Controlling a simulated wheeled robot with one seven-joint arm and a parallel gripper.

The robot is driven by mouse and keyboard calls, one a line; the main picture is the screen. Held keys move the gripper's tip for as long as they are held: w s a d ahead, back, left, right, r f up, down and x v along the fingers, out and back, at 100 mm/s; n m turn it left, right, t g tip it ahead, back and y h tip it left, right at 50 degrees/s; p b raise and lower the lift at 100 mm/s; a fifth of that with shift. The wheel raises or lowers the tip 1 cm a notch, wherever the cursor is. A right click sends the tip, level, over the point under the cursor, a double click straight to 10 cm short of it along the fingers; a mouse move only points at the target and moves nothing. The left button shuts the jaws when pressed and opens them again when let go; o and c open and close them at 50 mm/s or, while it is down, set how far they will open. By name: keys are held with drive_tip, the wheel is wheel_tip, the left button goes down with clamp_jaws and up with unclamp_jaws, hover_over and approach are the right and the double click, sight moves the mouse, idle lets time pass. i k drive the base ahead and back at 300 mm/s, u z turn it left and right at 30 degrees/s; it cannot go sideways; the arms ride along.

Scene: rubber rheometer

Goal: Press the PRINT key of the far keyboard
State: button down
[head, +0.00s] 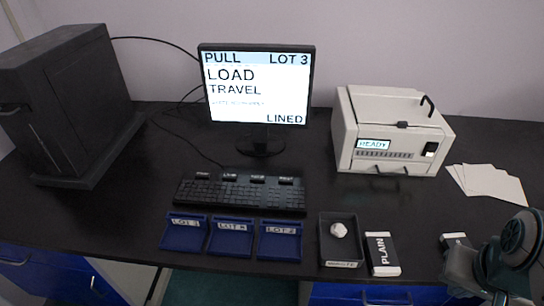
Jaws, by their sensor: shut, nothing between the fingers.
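One black keyboard (240,193) lies on the dark desk below the monitor; no second keyboard shows. Several raised, labelled keys (257,179) stand along its back edge. Their lettering is too small to read, so I cannot tell which is PRINT. My arm comes in at the lower right. My gripper (458,270) seems to be its grey-green left end, near the desk's front edge, well right of the keyboard and apart from it. It looks shut and empty; its fingertips are hard to make out.
The monitor (256,90) shows PULL, LOT 3, LOAD, TRAVEL and LINED. Blue LOT trays (232,253) sit before the keyboard. A black tray (327,249) with a white lump, a PLAIN box (382,254), a white READY machine (390,130) and pale cards (487,183) are to the right.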

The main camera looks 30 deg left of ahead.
sight(281, 179)
drive_tip(key=u, duration=1.3)
